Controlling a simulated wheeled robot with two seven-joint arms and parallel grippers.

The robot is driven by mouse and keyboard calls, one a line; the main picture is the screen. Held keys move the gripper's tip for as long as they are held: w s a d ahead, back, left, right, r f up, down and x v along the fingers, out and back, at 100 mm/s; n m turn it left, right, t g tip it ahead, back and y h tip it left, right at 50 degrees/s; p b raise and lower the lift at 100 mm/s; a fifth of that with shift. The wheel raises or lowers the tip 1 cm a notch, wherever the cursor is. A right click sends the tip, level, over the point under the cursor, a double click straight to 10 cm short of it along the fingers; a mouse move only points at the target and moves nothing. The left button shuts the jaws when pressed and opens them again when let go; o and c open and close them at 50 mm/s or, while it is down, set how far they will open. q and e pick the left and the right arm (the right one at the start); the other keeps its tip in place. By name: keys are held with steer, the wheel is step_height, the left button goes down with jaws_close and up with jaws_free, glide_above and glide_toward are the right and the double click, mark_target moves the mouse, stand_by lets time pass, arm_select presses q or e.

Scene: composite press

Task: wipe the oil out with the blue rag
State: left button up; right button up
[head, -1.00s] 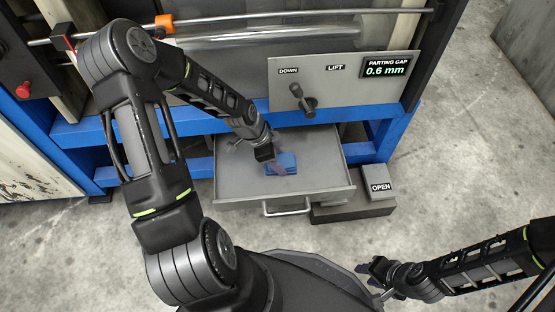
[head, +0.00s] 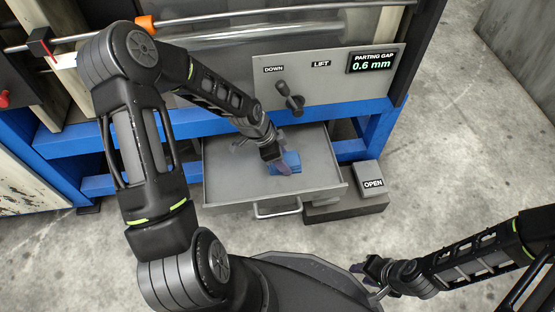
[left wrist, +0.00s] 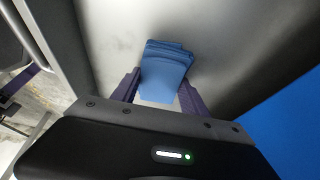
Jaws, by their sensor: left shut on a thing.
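The blue rag (head: 290,161), a folded stack, is in the open grey drawer (head: 229,188) under the press. My left gripper (head: 278,164) reaches down into the drawer and is shut on the rag. In the left wrist view the rag (left wrist: 164,68) shows between the two dark purple fingers, over the grey drawer metal. Whether it touches the drawer floor is hard to tell. I cannot make out any oil in the drawer. My right gripper (head: 372,272) is at the lower right, away from the drawer; its opening is unclear.
A panel (head: 325,85) with a DOWN/LIFT lever (head: 290,97) and a 0.6 mm parting gap display (head: 374,61) is above the drawer. A blue frame beam (head: 350,117) runs behind it. An OPEN pedal box (head: 369,178) stands right of the drawer. The concrete floor right of it is clear.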

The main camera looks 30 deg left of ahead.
mark_target(267, 168)
arm_select(q)
steer(key=shift+w+d, duration=0.25)
steer(key=shift+d, duration=0.1)
steer(key=shift+s+a, duration=0.1)
steer(key=shift+a, duration=0.05)
stand_by(0.3)
steer(key=shift+s+a+p, duration=0.6)
steer(key=shift+s+a, duration=0.15)
steer(key=shift+a, duration=0.2)
steer(key=shift+a, duration=0.1)
steer(key=shift+s+a+r+p, duration=0.1)
steer(key=shift+s+a+p, duration=0.3)
steer(key=shift+a+p, duration=0.05)
steer(key=shift+s+a, duration=0.4)
steer(key=shift+a, duration=0.1)
steer(key=shift+p, duration=0.3)
